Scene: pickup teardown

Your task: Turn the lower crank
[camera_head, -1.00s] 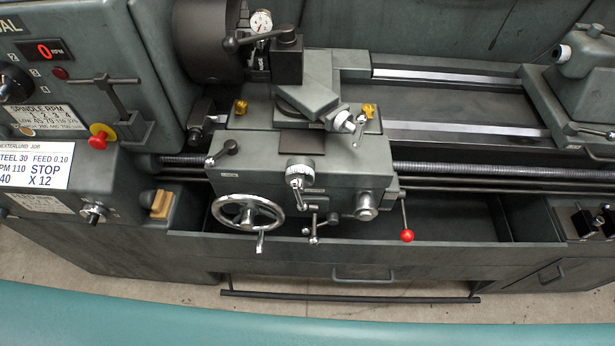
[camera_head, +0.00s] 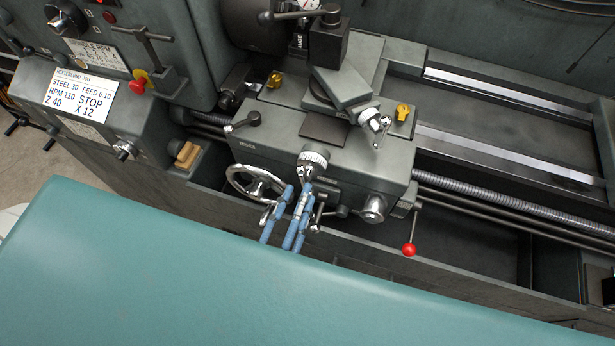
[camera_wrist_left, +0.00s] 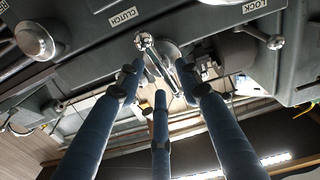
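On the lathe carriage's front, a silver dial with a crank (camera_head: 313,160) sits below another, higher crank (camera_head: 370,122); I take the lower one as the task's crank. My left gripper (camera_head: 297,194) has blue fingers that reach up just below the lower dial, beside the handwheel (camera_head: 250,182). In the left wrist view the gripper (camera_wrist_left: 162,85) has its three fingers spread, with a bright metal crank arm and ball (camera_wrist_left: 145,42) beyond and between the tips. I cannot tell whether they touch. The fingers hide part of the levers below the dial. My right gripper is out of view.
A red-knobbed lever (camera_head: 409,249) hangs right of the carriage. A small lever (camera_head: 343,211) and a round silver knob (camera_head: 373,209) sit close to the fingers' right. The leadscrew (camera_head: 480,205) runs off to the right. CLUTCH (camera_wrist_left: 124,16) and LOCK labels show in the wrist view.

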